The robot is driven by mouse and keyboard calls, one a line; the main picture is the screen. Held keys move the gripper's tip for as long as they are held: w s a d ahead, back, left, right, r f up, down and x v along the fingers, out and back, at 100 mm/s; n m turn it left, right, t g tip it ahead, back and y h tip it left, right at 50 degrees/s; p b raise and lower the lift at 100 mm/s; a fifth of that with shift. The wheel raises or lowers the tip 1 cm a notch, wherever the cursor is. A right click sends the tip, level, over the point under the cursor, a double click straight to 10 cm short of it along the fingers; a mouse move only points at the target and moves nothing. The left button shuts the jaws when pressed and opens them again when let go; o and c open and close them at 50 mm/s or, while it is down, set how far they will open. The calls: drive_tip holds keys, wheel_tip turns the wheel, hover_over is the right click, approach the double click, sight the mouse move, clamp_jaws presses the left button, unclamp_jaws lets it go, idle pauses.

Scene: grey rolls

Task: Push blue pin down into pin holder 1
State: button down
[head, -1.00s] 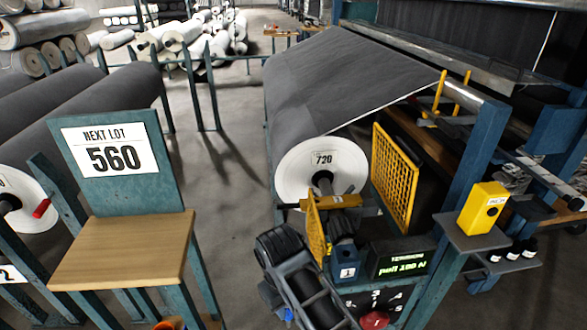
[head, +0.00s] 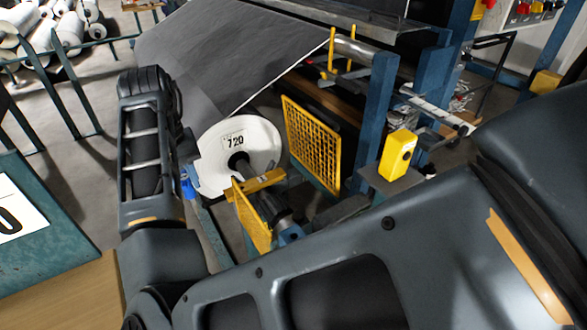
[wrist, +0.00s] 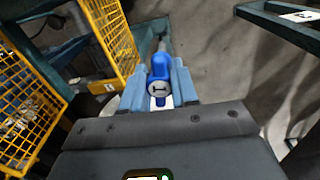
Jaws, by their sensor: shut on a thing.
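In the wrist view my gripper (wrist: 160,92) is shut on a bright blue pin (wrist: 161,65). A round grey face with a dark mark shows between the light-blue fingers. The pin's lower end is hidden. In the head view my arm hides most of the gripper; a small blue patch (head: 188,184) shows beside the white roll end, and I cannot tell whether it is pin or finger.
Yellow mesh guards (head: 311,143) stand right of the grey roll marked 720 (head: 240,165); mesh also fills the left of the wrist view (wrist: 30,110). A yellow box (head: 397,155) stands on a post. Floor shows at left.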

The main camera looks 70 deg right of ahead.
drive_tip(key=s+d+r+m+p, duration=0.2)
drive_tip(key=s+d+r+m, duration=0.6)
drive_tip(key=r, duration=0.1)
drive_tip(key=s+a+m+p, duration=0.1)
drive_tip(key=s+a+m, duration=0.1)
drive_tip(key=s, duration=0.6)
drive_tip(key=s+a+f+m, duration=0.1)
drive_tip(key=s+a+m, duration=0.1)
drive_tip(key=s+m, duration=0.3)
drive_tip(key=s, duration=0.2)
drive_tip(key=shift+s+a+f+y+p, duration=0.15)
drive_tip(key=shift+s+a+y+p, duration=0.15)
drive_tip(key=shift+s+a+p, duration=0.1)
drive_tip(key=shift+w+a+f, duration=0.1)
drive_tip(key=shift+f+b, duration=2.25)
drive_tip(key=shift+f, duration=0.45)
drive_tip(key=shift+f, duration=0.2)
drive_tip(key=shift+f+b, duration=0.35)
drive_tip(key=shift+b, duration=0.05)
